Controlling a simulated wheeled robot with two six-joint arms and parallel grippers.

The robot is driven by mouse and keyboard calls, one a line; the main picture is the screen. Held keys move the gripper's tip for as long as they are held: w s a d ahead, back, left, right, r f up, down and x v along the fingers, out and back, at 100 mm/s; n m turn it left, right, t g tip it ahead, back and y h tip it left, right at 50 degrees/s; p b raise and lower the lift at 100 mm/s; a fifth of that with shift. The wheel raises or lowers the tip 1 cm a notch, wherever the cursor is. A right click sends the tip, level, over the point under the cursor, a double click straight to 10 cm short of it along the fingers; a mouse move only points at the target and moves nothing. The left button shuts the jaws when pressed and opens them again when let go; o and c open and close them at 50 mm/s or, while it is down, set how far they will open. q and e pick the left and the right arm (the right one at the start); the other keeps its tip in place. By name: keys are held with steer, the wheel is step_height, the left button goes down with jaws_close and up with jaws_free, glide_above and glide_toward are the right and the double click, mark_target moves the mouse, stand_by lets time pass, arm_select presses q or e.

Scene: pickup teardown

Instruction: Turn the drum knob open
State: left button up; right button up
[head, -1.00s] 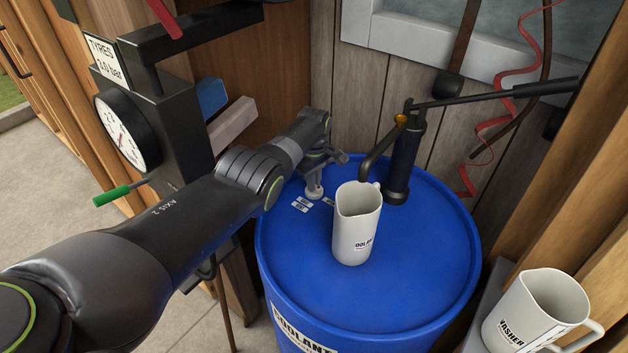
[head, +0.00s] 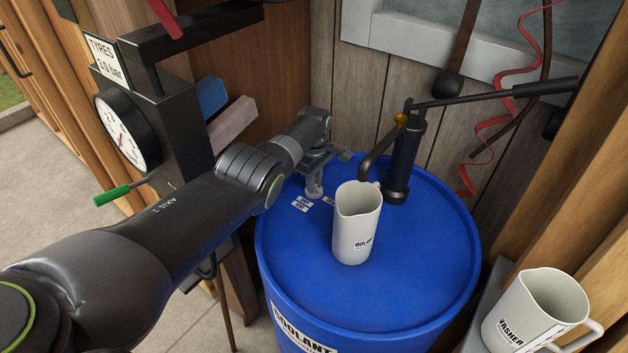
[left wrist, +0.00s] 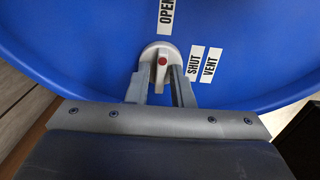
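The drum knob (left wrist: 161,57) is a white round disc with a raised grip bar and a red dot. In the left wrist view the bar runs towards me, beneath the OPEN label (left wrist: 166,16), with the SHUT label (left wrist: 194,63) to its right. My left gripper (left wrist: 160,80) is over the knob, one finger on each side of the bar. The fingers look apart, with narrow gaps beside the bar. In the head view the left gripper (head: 315,180) is at the back left of the blue drum top (head: 290,240), mostly hiding the knob. My right gripper is out of view.
A white coolant jug (head: 356,225) stands on the drum, right of my left gripper. A black hand pump (head: 403,155) rises behind it with a long lever. A washer jug (head: 540,310) is at lower right. A tyre gauge post (head: 165,120) stands beside my left arm.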

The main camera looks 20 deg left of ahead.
arm_select(q)
steer(key=shift+o, duration=0.9)
step_height(320, 180, up, 6)
steer(key=p, duration=0.4)
steer(key=shift+r, duration=0.25)
step_height(320, 180, up, 11)
steer(key=b, duration=0.1)
steer(key=shift+f, duration=0.1)
